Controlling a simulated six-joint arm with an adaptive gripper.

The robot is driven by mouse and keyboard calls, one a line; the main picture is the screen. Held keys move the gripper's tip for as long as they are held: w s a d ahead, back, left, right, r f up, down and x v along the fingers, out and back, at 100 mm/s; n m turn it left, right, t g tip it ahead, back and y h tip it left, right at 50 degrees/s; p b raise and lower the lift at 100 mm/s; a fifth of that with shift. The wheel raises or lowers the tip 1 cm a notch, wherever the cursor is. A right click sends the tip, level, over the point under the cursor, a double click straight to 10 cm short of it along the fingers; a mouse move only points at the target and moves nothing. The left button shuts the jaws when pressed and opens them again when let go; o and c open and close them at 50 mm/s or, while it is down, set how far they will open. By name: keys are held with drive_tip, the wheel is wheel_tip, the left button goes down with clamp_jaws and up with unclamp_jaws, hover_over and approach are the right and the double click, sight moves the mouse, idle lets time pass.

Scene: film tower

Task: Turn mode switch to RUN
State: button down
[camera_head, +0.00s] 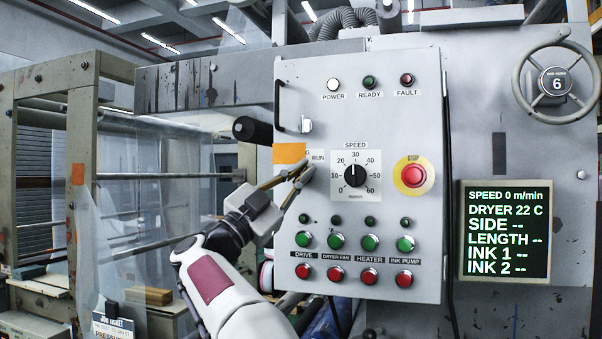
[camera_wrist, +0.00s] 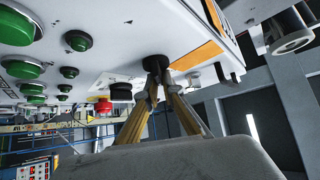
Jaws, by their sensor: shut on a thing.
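The grey control panel (camera_head: 435,120) faces me. Its RUN label (camera_head: 317,157) shows left of the speed dial, beside an orange label (camera_head: 289,153). My gripper (camera_head: 300,172) reaches up to the panel just below RUN and hides the mode switch in the head view. In the wrist view, my gripper (camera_wrist: 156,82) is shut on the black mode switch knob (camera_wrist: 156,62), close to the panel face. The fingers hide part of the knob, so I cannot tell which way it points.
The black speed knob (camera_head: 355,175) and red stop button (camera_head: 413,175) are to the right. Green buttons (camera_head: 370,242) and red buttons (camera_head: 369,276) sit below. A black roller end (camera_head: 252,130) is at the panel's left. A screen (camera_head: 505,232) reads SPEED 0.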

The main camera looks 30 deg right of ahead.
drive_tip(key=shift+w+f+m+g+y, duration=0.2)
drive_tip(key=shift+m+g, duration=0.15)
drive_tip(key=shift+m, duration=0.15)
drive_tip(key=shift+w+f+m+g+y, duration=0.2)
drive_tip(key=shift+m+g, duration=0.15)
drive_tip(key=shift+m, duration=0.15)
drive_tip(key=c, duration=2.2)
unclamp_jaws()
drive_tip(key=shift+s+r, duration=0.15)
drive_tip(key=shift+s, duration=0.05)
drive_tip(key=shift+a, duration=0.15)
drive_tip(key=v, duration=1.1)
drive_tip(key=shift+w+a+f, duration=0.1)
drive_tip(key=shift+a+f, duration=0.15)
drive_tip(key=shift+f, duration=0.1)
